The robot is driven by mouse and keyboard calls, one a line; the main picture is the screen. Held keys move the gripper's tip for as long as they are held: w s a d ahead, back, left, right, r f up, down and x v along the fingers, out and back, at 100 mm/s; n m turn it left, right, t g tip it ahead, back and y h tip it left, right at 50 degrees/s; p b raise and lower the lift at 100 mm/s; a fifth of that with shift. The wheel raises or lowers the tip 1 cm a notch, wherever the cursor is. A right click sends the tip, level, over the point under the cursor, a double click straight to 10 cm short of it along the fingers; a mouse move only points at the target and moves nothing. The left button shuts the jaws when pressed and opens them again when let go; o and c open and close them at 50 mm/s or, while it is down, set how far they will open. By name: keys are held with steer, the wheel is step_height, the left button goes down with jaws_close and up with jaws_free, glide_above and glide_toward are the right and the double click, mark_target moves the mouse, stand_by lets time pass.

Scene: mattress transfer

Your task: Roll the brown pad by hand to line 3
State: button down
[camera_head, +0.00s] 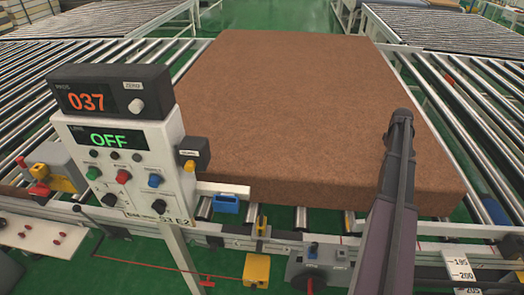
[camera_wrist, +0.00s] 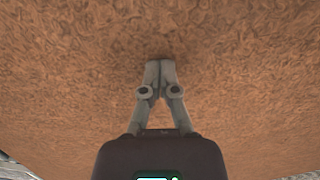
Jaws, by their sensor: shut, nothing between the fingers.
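The brown pad (camera_head: 300,110) is a large thick slab lying flat on a roller conveyor in the middle of the head view. Its brown surface (camera_wrist: 70,80) fills most of the wrist view. My gripper (camera_wrist: 160,64) is shut and empty, with its fingertips together in front of the pad's surface. I cannot tell whether the tips touch it. In the head view my arm covers part of the pad's right side and the gripper is hidden. I see no marking for line 3.
A control panel (camera_head: 130,140) reading 037 and OFF stands at the left front, with knobs and buttons. Empty roller conveyors lie to the left (camera_head: 50,60) and right (camera_head: 470,100).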

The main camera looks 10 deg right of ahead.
mark_target(417, 158)
steer(key=shift+s+d, duration=0.65)
steer(key=shift+d, duration=1.35)
steer(key=shift+s+d, duration=0.6)
steer(key=shift+d, duration=1.35)
steer(key=shift+s+d, duration=0.65)
steer(key=shift+d, duration=1.35)
steer(key=shift+a, duration=0.15)
steer(key=shift+w+r+p, duration=0.1)
steer(key=shift+r+p, duration=0.3)
steer(key=shift+p, duration=0.1)
steer(key=shift+r+p, duration=3.05)
